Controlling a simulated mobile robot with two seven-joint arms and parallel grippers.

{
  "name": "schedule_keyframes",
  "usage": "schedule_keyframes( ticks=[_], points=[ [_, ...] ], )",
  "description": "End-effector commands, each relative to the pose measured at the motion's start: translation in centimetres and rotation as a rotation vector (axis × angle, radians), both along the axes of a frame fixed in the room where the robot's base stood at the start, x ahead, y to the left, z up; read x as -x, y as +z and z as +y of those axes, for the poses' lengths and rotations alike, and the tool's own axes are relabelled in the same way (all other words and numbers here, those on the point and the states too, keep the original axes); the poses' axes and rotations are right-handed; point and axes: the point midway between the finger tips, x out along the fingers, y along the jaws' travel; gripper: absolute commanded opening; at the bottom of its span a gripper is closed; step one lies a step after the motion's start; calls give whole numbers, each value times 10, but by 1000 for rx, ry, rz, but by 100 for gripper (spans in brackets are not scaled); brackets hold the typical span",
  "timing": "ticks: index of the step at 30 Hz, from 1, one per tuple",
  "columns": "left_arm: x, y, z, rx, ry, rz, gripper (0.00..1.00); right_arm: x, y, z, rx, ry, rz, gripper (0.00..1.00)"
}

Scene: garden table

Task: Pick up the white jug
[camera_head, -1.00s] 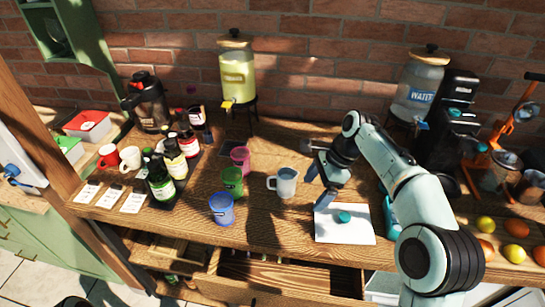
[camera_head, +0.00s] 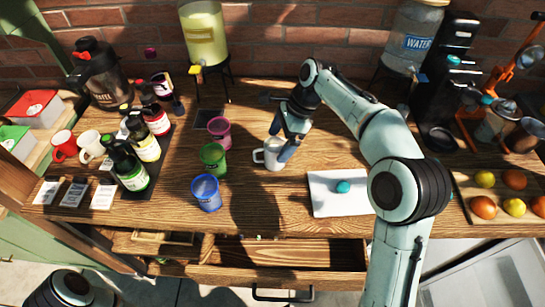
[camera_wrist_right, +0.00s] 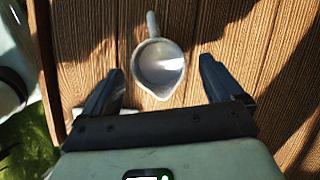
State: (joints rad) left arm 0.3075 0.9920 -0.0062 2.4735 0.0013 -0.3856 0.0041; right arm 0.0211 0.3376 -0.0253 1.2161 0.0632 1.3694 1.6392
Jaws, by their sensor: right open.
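The white jug (camera_head: 271,157) stands upright on the wooden table, its handle towards the left in the head view. In the right wrist view the jug (camera_wrist_right: 158,66) is seen from above, with its spout towards me and its handle pointing away. My right gripper (camera_head: 283,139) is open at the jug, pointing down. Its fingers are spread to either side of the jug in the right wrist view (camera_wrist_right: 162,70), with gaps on both sides. The fingers hide part of the jug in the head view. My left gripper is not in view.
Pink (camera_head: 219,133), green (camera_head: 213,158) and blue (camera_head: 206,192) cups stand left of the jug. A white board (camera_head: 335,203) with a teal object (camera_head: 343,187) lies to the right. Bottles (camera_head: 129,168) stand farther left. A drawer (camera_head: 285,252) is open at the front.

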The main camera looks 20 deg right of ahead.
Motion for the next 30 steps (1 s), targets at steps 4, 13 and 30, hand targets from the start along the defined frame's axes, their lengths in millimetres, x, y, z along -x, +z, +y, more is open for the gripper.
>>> schedule_keyframes(
  ticks=[4,13,30],
  points=[
    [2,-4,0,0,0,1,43,0,-14,6,0,2,1,94],
    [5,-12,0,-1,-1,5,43,-3,-47,20,-1,0,0,94],
    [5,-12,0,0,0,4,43,-3,-47,20,-1,0,-3,26]
  ],
)
